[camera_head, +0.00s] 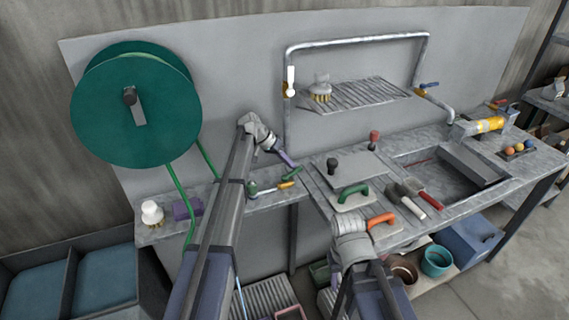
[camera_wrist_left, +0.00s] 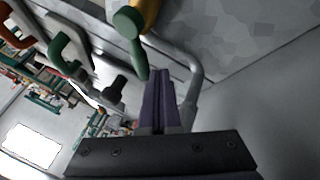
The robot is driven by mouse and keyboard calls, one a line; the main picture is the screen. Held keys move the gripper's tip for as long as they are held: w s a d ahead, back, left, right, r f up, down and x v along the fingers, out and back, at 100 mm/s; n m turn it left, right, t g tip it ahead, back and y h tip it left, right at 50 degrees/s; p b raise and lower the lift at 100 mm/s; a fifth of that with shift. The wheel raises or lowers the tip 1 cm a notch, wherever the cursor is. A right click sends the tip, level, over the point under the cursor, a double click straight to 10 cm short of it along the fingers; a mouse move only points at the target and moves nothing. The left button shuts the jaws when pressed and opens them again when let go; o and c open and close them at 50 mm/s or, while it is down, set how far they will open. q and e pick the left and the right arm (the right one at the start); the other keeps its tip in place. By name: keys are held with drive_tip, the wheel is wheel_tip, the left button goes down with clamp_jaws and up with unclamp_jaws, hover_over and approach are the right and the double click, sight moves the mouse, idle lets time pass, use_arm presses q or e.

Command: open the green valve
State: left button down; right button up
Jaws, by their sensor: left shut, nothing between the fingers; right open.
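The green valve has a green lever (camera_head: 292,174) and a yellow body, low on the left side of the pipework. In the left wrist view its lever (camera_wrist_left: 131,38) hangs close beyond the fingertips, with part of the yellow body (camera_wrist_left: 147,14) at the top edge. My left gripper (camera_head: 287,159) has purple fingers pressed together with nothing between them. In the left wrist view the fingers (camera_wrist_left: 159,75) point at the lower end of the lever; whether they touch it I cannot tell. My right wrist shows at the bottom of the head view, but its fingers are not seen.
A grey pipe (camera_head: 355,40) frames the wall panel, with a white-lever valve (camera_head: 291,78) and a blue-lever valve (camera_head: 428,86). A green hose reel (camera_head: 135,105) hangs left.

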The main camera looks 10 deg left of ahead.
use_arm(q)
drive_tip(key=shift+s+d, duration=0.25)
drive_tip(key=shift+d, duration=0.95)
drive_tip(key=p+v, duration=0.6)
drive_tip(key=v, duration=0.1)
drive_tip(key=shift+s+a+r, duration=0.15)
drive_tip(key=shift+a+r, duration=0.05)
drive_tip(key=shift+r, duration=0.1)
idle(0.3)
